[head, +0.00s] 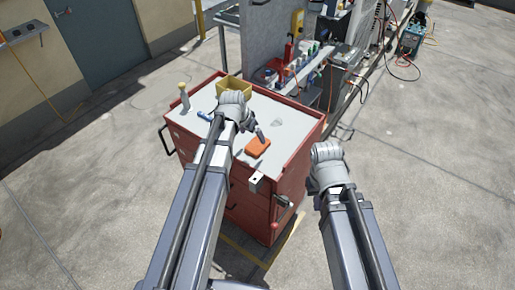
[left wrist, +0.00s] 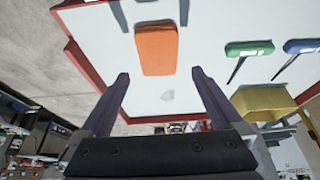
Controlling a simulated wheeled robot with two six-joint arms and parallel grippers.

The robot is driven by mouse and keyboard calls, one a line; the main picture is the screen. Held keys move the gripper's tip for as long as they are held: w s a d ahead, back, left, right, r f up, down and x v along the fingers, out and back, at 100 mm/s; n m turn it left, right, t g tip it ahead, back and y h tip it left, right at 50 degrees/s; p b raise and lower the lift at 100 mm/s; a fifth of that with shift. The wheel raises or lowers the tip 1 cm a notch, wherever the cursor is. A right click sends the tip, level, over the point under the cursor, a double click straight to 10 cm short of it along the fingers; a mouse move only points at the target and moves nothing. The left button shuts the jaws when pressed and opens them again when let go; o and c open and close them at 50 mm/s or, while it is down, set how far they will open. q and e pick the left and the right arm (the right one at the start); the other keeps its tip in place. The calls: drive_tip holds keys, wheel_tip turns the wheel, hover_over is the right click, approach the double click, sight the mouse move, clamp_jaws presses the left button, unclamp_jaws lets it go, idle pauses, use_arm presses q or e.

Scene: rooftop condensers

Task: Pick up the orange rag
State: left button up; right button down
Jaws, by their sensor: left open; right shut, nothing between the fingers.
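The orange rag (head: 257,147) is a small folded rectangle lying flat on the pale top of a red tool cart (head: 300,130). My left gripper (head: 259,132) is above the cart top, close to the rag in the head view. In the left wrist view my left gripper (left wrist: 160,78) has its fingers wide apart with nothing between them. The rag (left wrist: 156,48) lies just beyond the fingertips, roughly centred between them. My right arm reaches to the right of the cart. Its wrist shows, but I cannot make out its fingers.
A yellow bin (head: 229,84) stands at the cart's back. A blue-handled tool (head: 204,117) and a yellow-topped item (head: 184,95) are on the left. A green-handled tool (left wrist: 250,48) shows in the wrist view. A cluttered bench (head: 300,70) stands behind; open floor lies to the right.

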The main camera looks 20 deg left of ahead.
sight(257, 145)
use_arm(q)
drive_tip(key=shift+b+x, duration=3.65)
drive_tip(key=shift+x, duration=0.25)
drive_tip(key=shift+s+f, duration=0.15)
drive_tip(key=shift+f, duration=0.1)
drive_tip(key=c, duration=1.1)
drive_tip(key=shift+r, duration=0.1)
wheel_tip(257, 145, up, 10)
drive_tip(key=p, duration=1)
drive_tip(key=shift+r, duration=0.15)
